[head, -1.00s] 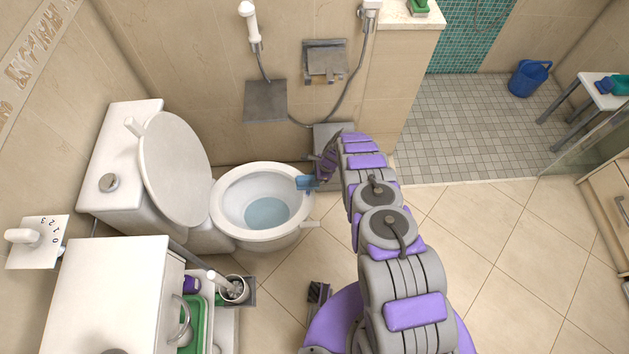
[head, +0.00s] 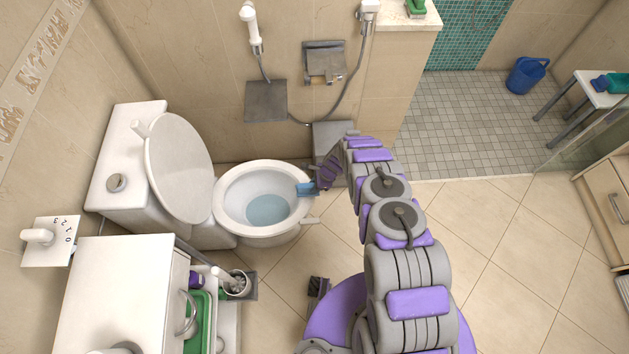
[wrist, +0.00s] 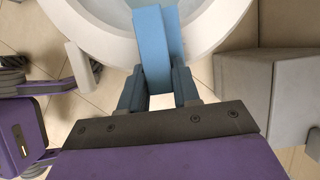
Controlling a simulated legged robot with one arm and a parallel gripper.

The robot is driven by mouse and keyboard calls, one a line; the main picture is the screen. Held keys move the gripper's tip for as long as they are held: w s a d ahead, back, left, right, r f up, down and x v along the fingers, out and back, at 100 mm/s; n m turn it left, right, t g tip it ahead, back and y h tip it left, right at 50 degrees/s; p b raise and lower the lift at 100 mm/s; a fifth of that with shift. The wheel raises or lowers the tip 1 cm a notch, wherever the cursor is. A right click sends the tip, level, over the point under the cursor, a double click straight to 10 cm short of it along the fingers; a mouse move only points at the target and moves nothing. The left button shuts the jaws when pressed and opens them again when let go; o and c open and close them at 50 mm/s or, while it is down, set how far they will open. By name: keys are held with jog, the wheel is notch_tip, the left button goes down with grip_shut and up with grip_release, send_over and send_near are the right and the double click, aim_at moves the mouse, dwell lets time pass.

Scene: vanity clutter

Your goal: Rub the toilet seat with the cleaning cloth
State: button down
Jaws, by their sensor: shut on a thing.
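The toilet seat (head: 226,187) is a white ring on the toilet bowl, with the round lid (head: 180,168) raised behind it to the left. The blue cleaning cloth (head: 306,189) lies at the right, front part of the ring. In the wrist view the cloth (wrist: 151,45) hangs as a folded strip over the white rim (wrist: 105,40). My gripper (wrist: 158,80) is shut on the cloth, just outside the rim. In the head view my gripper (head: 318,186) is small and partly hidden by my purple and grey arm.
A grey box (head: 334,140) stands by the wall behind my gripper; it fills the right of the wrist view (wrist: 265,85). A white cabinet (head: 115,290), a toilet brush holder (head: 238,284) and a green tray (head: 199,320) are at lower left. Tiled floor (head: 500,240) is clear at right.

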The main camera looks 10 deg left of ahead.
jog(key=shift+s+d+p, duration=0.25)
jog(key=shift+s+p, duration=0.25)
jog(key=shift+s, duration=0.65)
jog(key=shift+w, duration=0.1)
notch_tip(320, 180, up, 2)
jog(key=shift+w+r+p, duration=0.1)
jog(key=shift+p, duration=0.5)
jog(key=shift+r+p, duration=1.05)
jog(key=shift+r, duration=0.9)
jog(key=shift+r+p, duration=0.9)
jog(key=shift+r, duration=0.6)
